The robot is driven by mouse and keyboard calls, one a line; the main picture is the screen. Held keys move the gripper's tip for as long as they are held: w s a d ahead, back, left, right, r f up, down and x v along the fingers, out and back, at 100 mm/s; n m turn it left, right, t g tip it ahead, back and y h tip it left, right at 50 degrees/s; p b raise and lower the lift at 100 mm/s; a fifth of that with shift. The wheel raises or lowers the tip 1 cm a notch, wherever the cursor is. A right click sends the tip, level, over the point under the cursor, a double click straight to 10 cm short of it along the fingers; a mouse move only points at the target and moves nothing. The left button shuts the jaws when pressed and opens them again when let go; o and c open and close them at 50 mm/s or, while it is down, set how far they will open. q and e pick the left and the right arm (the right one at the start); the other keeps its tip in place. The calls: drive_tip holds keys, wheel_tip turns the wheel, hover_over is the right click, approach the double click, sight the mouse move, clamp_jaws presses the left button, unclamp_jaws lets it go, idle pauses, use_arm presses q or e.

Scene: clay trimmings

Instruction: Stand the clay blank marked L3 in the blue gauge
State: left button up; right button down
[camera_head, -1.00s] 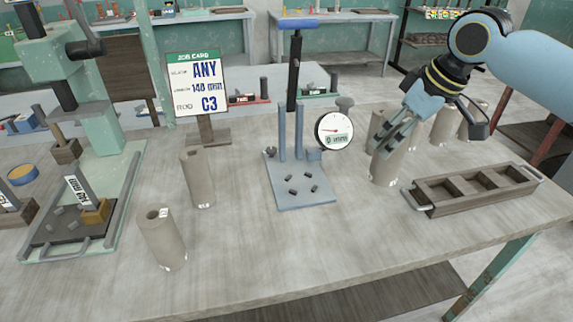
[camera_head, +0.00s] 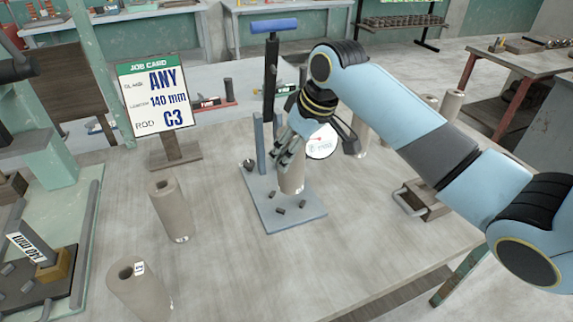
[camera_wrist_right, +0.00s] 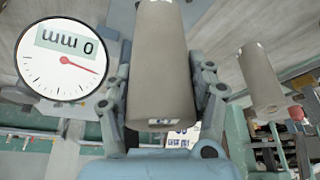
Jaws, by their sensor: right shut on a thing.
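My right gripper (camera_head: 290,148) is shut around a grey-brown hollow clay blank (camera_head: 292,180), upright over the base of the blue gauge (camera_head: 262,208). Whether its foot touches the base I cannot tell. In the right wrist view the blank (camera_wrist_right: 162,65) is between both fingers; the small mark on it is not legible to me. The gauge's round dial (camera_head: 322,143) is partly behind the gripper; in the right wrist view the dial (camera_wrist_right: 60,72) reads 0 mm. Dark clay bits (camera_head: 280,211) lie on the gauge base. My left gripper is not in view.
Two blanks, one farther back (camera_head: 170,212) and one nearer (camera_head: 142,295), stand left of the gauge. More blanks (camera_head: 451,106) stand behind my right arm. A wooden tray (camera_head: 432,212) is partly hidden by it. A job card (camera_head: 157,95) stands at the back left.

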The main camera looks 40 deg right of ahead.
drive_tip(key=shift+w+a+f, duration=0.1)
drive_tip(key=shift+w+a, duration=0.15)
drive_tip(key=shift+a, duration=0.1)
drive_tip(key=shift+f, duration=0.25)
wheel_tip(320, 180, down, 3)
drive_tip(key=shift+f, duration=0.2)
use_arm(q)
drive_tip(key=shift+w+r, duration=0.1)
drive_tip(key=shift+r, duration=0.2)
use_arm(e)
drive_tip(key=shift+f, duration=0.2)
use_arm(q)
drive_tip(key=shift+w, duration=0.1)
use_arm(e)
drive_tip(key=shift+c, duration=2)
unclamp_jaws()
drive_tip(key=shift+f, duration=0.1)
use_arm(q)
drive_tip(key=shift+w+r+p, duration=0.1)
drive_tip(key=shift+p, duration=0.25)
use_arm(e)
drive_tip(key=v, duration=1.2)
